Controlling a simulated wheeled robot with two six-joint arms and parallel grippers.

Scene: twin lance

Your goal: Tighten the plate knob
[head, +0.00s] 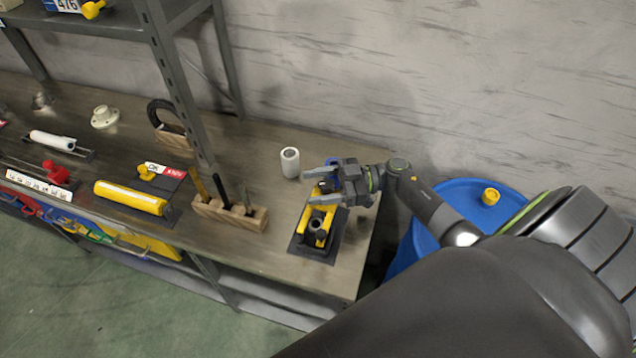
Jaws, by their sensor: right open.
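A yellow fixture (318,222) sits on a black base plate (318,249) near the right end of the bench. A dark round knob-like part (321,236) shows at its near end. I cannot tell which of these is the plate knob. My right gripper (311,186) is open over the far end of the fixture, with its fingers pointing left. It hides part of the fixture, and contact cannot be told. My left gripper is not in view.
A white roll (290,162) stands behind the fixture. A wooden block with tools (230,213) is to its left, and a yellow cylinder (131,197) lies farther left. A shelf post (176,85) rises from the bench. A blue drum (458,197) stands right of the bench.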

